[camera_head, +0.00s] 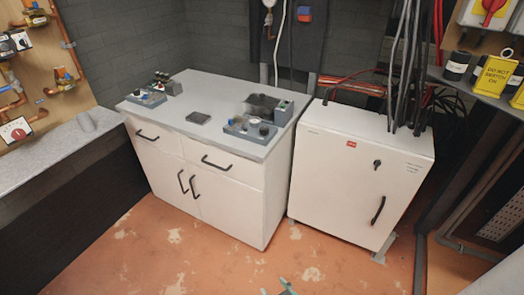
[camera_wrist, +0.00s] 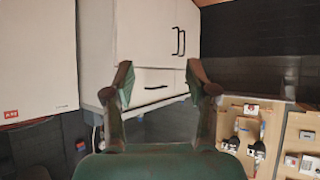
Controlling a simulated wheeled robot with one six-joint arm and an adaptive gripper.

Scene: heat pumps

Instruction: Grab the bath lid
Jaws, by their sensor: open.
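A small dark flat square piece (camera_head: 198,118), which looks like the bath lid, lies on the grey worktop of the white cabinet in the head view. To its right stands a device with a dark box-shaped part (camera_head: 262,102), perhaps the bath. My gripper (camera_wrist: 160,84) is open and empty in the wrist view, its two fingers wide apart. It faces the cabinet front, which appears upside down there, and is apart from the lid. A small teal tip at the bottom edge of the head view may be part of my gripper. I cannot make out the lid in the wrist view.
The worktop (camera_head: 225,88) also bears small devices at its left (camera_head: 150,95) and front right (camera_head: 250,128). A white electrical cabinet (camera_head: 350,170) with cables stands at right. A grey side bench (camera_head: 60,150) is at left. The orange floor (camera_head: 180,250) in front is clear.

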